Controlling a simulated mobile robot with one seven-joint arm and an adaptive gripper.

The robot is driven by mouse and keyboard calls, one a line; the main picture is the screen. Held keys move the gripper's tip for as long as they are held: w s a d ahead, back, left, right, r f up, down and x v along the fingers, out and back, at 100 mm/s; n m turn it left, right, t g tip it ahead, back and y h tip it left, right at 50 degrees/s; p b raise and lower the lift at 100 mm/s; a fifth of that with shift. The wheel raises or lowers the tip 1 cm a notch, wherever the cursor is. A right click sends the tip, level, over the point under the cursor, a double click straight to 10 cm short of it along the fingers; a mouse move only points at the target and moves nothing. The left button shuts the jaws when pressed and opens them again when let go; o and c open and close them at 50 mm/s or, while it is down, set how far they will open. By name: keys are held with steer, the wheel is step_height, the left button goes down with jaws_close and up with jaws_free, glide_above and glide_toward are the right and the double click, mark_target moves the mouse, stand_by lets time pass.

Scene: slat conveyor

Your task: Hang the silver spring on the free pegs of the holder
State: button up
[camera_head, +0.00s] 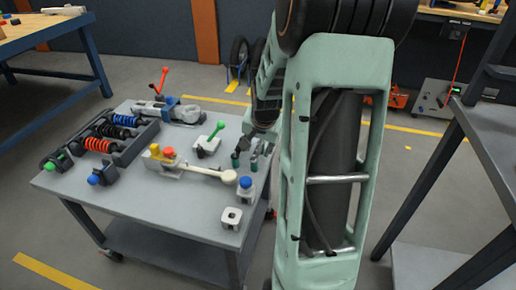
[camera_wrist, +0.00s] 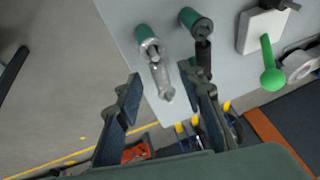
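In the wrist view my gripper (camera_wrist: 161,80) is open, one finger on each side of a slim silver piece (camera_wrist: 161,78). It may be the silver spring, but its coils are not clear. It extends from a green cylinder (camera_wrist: 147,37) at the table edge, and gaps show between it and both fingers. In the head view my arm hides most of the gripper. A dark rack (camera_head: 139,146), apparently the holder, stands at the table's left. It carries blue (camera_head: 121,121), black (camera_head: 110,131) and orange (camera_head: 98,145) springs. Its free pegs cannot be made out.
A second green cylinder (camera_wrist: 196,22) with a black piece is close to my right finger. A green-handled clamp (camera_head: 208,145), a cream bar (camera_head: 205,171) and a blue-knobbed block (camera_head: 245,187) occupy the grey table (camera_head: 170,206).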

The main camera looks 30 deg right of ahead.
steer(key=v, duration=1.1)
steer(key=shift+r, duration=0.1)
